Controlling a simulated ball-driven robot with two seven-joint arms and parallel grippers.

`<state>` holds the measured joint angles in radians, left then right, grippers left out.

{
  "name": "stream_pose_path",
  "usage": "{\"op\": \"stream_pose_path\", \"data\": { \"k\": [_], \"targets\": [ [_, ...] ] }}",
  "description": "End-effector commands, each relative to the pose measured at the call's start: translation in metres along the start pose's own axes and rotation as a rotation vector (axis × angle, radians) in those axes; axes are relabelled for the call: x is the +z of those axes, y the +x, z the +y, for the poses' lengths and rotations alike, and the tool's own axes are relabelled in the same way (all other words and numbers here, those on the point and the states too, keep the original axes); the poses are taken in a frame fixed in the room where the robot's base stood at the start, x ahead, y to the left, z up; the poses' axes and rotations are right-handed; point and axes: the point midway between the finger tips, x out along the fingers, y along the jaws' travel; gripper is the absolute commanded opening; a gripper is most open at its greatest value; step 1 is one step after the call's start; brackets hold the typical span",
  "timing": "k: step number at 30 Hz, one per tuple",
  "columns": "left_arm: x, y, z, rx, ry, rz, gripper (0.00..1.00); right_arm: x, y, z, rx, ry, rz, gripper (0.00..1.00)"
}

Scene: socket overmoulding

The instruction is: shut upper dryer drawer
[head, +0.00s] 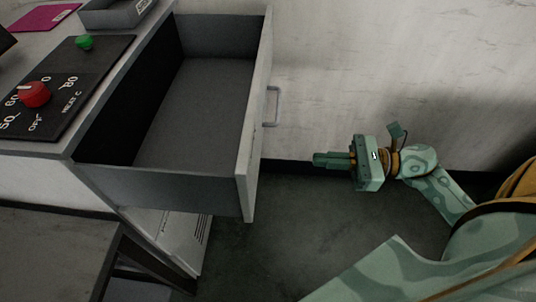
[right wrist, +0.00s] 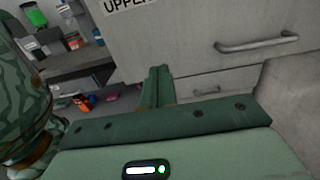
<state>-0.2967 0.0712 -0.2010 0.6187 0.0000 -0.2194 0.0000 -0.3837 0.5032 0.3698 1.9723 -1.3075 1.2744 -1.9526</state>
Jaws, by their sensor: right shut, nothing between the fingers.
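The upper dryer drawer (head: 207,100) is pulled out wide in the head view, and its inside is empty. Its front panel (head: 255,120) faces right and carries a bar handle (head: 273,106). In the right wrist view the drawer front (right wrist: 200,40) shows a label beginning "UPPE" and the handle (right wrist: 257,43). My right gripper (head: 318,159) is shut and empty. It is to the right of the drawer front, somewhat nearer than the handle, apart from it in the head view. Its closed fingers (right wrist: 157,86) point toward the drawer front in the wrist view. My left gripper is not in view.
The dryer top holds a dark control panel (head: 60,85) with a red knob (head: 35,94) and a green knob (head: 84,42). A grey tray (head: 115,14) and a magenta sheet (head: 45,17) lie behind. A dark table (head: 50,250) stands lower left. Floor right of the drawer is clear.

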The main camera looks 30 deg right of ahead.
Motion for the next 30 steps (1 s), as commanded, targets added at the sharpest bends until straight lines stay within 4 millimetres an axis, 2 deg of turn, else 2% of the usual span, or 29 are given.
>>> {"op": "stream_pose_path", "data": {
  "k": [9,15,21,30],
  "targets": [
    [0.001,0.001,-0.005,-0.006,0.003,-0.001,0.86,0.001,0.069,-0.001,-0.001,0.002,-0.006,0.0],
    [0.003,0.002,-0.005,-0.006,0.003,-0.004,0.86,0.0,0.099,-0.001,-0.003,0.005,-0.004,0.0],
    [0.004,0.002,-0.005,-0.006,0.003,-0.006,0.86,-0.001,0.112,-0.001,-0.003,0.006,-0.001,0.0],
    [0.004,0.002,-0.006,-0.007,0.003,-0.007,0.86,-0.001,0.113,-0.001,-0.003,0.007,0.0,0.0]
  ]
}}
